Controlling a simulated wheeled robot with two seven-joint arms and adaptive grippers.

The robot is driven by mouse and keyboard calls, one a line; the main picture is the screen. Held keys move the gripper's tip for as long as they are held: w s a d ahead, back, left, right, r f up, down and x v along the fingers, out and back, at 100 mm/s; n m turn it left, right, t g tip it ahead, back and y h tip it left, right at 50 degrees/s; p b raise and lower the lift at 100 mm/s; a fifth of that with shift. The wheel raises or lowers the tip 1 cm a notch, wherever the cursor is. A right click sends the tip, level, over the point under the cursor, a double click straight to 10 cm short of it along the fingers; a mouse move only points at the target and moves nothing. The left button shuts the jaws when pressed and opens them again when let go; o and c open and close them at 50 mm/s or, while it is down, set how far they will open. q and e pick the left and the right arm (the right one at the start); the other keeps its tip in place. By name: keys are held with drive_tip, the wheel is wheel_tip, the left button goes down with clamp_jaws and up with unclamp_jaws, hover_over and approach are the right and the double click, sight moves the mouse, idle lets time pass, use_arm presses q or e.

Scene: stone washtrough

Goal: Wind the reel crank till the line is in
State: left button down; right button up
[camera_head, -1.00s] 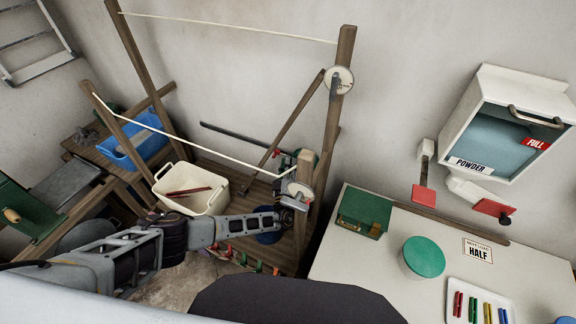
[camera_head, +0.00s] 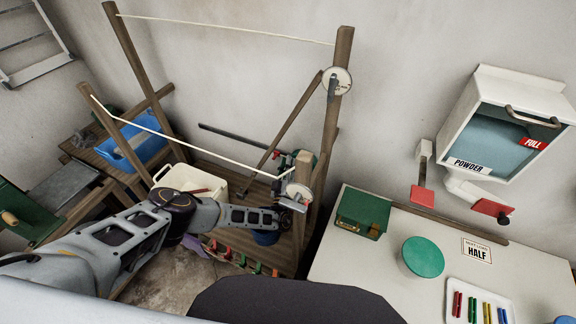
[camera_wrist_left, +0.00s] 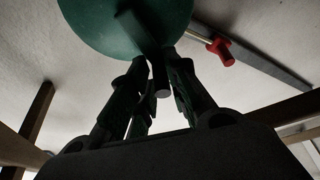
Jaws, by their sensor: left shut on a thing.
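My left gripper (camera_head: 293,204) is at the front post (camera_head: 303,168), beside a pale round disc (camera_head: 300,190) on it. A pale line (camera_head: 200,135) runs from the left post to this disc. In the left wrist view a green round reel face (camera_wrist_left: 100,22) fills the top, with a dark crank arm (camera_wrist_left: 137,28) across it. The crank's dark handle (camera_wrist_left: 160,78) stands between the fingers of my left gripper (camera_wrist_left: 155,92), which are closed around it. In the head view the crank is hidden at the gripper. My right gripper is not in view.
A cream basket (camera_head: 190,178) stands left, partly behind my arm. A bench (camera_head: 440,270) with a green box (camera_head: 362,212) is close on the right. Colored pegs hang below my arm.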

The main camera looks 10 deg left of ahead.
use_arm(q)
drive_tip(key=shift+m, duration=0.7)
idle(0.4)
drive_tip(key=c, duration=1.5)
unclamp_jaws()
drive_tip(key=shift+o, duration=0.2)
drive_tip(key=shift+r, duration=0.1)
drive_tip(key=shift+d, duration=0.1)
drive_tip(key=v, duration=1.2)
